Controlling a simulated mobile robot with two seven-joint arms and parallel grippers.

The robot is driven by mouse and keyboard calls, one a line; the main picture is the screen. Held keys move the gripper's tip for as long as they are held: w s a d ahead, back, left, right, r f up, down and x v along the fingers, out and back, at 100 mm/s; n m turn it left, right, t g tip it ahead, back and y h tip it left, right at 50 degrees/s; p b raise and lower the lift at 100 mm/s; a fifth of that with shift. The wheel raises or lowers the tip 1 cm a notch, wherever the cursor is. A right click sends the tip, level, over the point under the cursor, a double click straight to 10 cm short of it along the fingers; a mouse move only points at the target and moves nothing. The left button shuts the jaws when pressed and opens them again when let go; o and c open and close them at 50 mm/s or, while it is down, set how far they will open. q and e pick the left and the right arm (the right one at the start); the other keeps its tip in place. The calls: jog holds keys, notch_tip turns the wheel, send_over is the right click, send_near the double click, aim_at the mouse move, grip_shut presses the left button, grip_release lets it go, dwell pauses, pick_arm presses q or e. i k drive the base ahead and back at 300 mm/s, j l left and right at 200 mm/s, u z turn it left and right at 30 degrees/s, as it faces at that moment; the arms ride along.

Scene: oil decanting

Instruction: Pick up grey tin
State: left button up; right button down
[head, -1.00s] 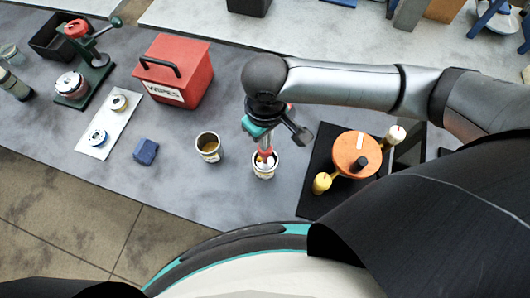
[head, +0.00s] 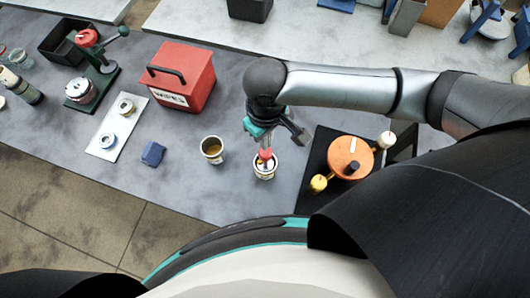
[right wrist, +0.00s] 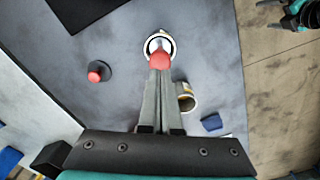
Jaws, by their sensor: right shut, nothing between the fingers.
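Two small light-grey tins with open tops stand on the grey table. The left tin (head: 212,151) holds something golden brown and also shows in the right wrist view (right wrist: 187,98). The other tin (head: 264,172) is directly below my right gripper (head: 265,155) and shows beyond the fingertips in the right wrist view (right wrist: 159,36). My right gripper is shut and empty, with its red fingertips (right wrist: 160,61) pointing down at that tin's mouth. I cannot tell whether the tips touch the tin. The fingertips hide part of its opening.
A black mat (head: 313,171) with an orange round device (head: 350,158) lies right of the tins. A blue block (head: 152,153), a pale plate (head: 103,145) with small lids, and a red wipes box (head: 180,78) are left.

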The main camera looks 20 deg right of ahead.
aim_at(212, 147)
jog(key=k, duration=1.5)
